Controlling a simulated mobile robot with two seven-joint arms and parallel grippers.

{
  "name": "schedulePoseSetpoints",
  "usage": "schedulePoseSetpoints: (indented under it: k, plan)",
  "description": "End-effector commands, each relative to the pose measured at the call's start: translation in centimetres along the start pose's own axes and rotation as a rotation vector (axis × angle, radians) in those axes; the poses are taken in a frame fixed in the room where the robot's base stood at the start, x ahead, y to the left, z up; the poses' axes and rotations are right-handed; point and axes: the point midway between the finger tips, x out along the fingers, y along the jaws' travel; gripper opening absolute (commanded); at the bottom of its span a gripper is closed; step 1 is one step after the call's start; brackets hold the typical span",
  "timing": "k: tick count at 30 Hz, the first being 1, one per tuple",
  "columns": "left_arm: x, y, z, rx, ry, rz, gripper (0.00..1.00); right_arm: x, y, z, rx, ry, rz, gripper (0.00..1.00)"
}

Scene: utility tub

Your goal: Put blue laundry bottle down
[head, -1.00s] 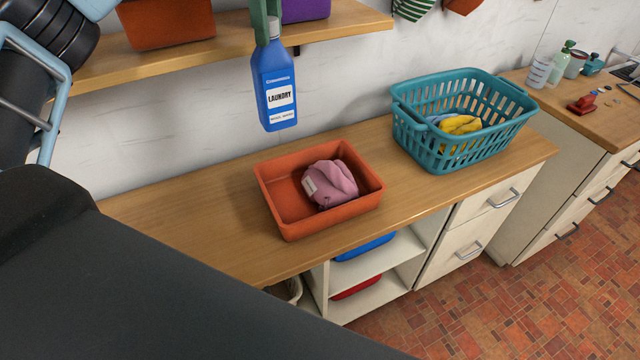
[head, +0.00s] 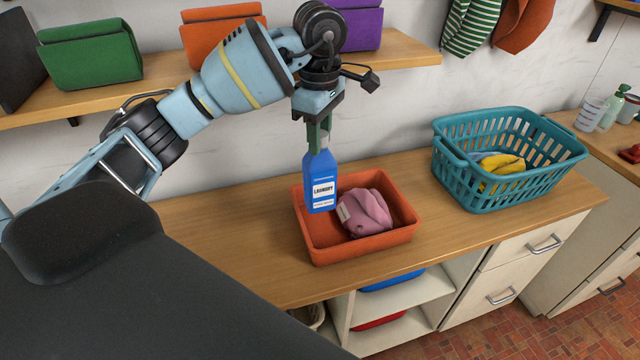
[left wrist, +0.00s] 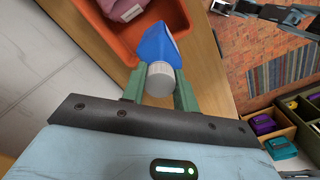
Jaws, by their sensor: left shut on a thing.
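The blue laundry bottle (head: 322,182) hangs upright from my left gripper (head: 319,135) in the head view. The gripper is shut on it near the white cap. In the left wrist view the bottle (left wrist: 156,47) shows between the green fingers (left wrist: 160,85), with its white cap (left wrist: 161,80) toward the camera. In the head view the bottle is in front of the left part of an orange tub (head: 312,238) on the wooden counter (head: 230,235). I cannot tell whether its base touches the tub.
A folded pink cloth (head: 365,212) lies in the orange tub. A teal laundry basket (head: 480,190) with yellow and blue cloths stands to the right. The counter is bare left of the tub.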

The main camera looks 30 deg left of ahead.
Motion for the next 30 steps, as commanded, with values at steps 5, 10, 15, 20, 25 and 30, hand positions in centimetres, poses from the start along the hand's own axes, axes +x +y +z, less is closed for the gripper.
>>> schedulePoseSetpoints:
  k: [5,10,15,20,25,30]
  plan:
    - [4.5,0.0,0.0,0.001,0.001,-0.011,0.00,0.1,-0.2,1.7,0.006,-0.033,-0.005,0.44]
    - [6.7,0.0,0.0,0.000,0.000,-0.007,0.00,0.1,-0.5,2.9,0.012,-0.057,-0.009,0.44]
    - [6.9,0.0,0.0,0.000,-0.001,0.001,0.00,0.0,-0.7,2.6,0.017,-0.051,-0.011,0.44]
    - [7.2,0.0,0.0,0.000,0.000,0.000,0.00,0.0,-0.8,2.7,0.020,-0.053,-0.011,0.44]
    - [9.7,0.0,0.0,-0.001,0.002,-0.008,0.00,0.1,-1.0,4.5,0.027,-0.085,-0.015,0.44]
    - [12.5,-0.1,0.0,-0.001,0.000,-0.008,0.00,0.2,-1.4,6.4,0.037,-0.120,-0.020,0.44]
